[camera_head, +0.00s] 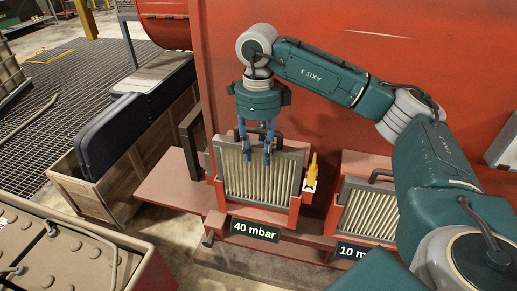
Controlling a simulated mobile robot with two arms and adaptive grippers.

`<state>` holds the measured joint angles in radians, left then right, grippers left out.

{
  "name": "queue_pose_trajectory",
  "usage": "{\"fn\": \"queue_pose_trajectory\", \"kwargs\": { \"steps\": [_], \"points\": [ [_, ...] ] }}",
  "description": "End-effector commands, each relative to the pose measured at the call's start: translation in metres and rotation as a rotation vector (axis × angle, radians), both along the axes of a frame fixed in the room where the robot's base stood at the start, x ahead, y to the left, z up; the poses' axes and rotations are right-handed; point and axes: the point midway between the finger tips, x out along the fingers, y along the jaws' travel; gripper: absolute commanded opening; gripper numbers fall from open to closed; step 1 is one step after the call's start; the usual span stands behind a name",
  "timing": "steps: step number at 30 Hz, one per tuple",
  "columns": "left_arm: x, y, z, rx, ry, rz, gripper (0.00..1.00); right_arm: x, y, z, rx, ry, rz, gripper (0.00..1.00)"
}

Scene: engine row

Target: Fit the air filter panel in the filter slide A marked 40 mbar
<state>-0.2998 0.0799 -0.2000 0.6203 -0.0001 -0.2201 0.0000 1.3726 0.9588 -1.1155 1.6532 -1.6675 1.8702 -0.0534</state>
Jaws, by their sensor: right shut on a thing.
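The air filter panel (255,178) has pale vertical pleats, a grey frame and a dark top handle (279,141). It stands nearly upright within the red filter slide (294,214) above the label "40 mbar" (254,230). Its top edge rises above the slide's red side rails; whether its lower edge is fully down is hidden. My right gripper (255,156) points down from above and is shut on the panel at its handle, its blue fingers in front of the pleats. My left gripper is not in view.
A yellow lever (312,171) stands right of the slide. A second filter panel (369,214) sits by a partly hidden label, "10 m…". A dark-framed panel (191,140) stands left of the slide. Wooden crates (95,186) hold dark cases. A red wall rises behind.

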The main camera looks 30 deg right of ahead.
Motion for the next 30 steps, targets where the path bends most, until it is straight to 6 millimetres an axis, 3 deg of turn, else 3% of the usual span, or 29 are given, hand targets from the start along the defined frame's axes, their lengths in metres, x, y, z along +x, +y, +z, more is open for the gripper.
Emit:
{"fn": "queue_pose_trajectory", "kwargs": {
  "steps": [30],
  "points": [
    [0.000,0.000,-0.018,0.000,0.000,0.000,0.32,0.001,0.000,-0.024,0.001,-0.003,0.000,0.00]
  ]
}}
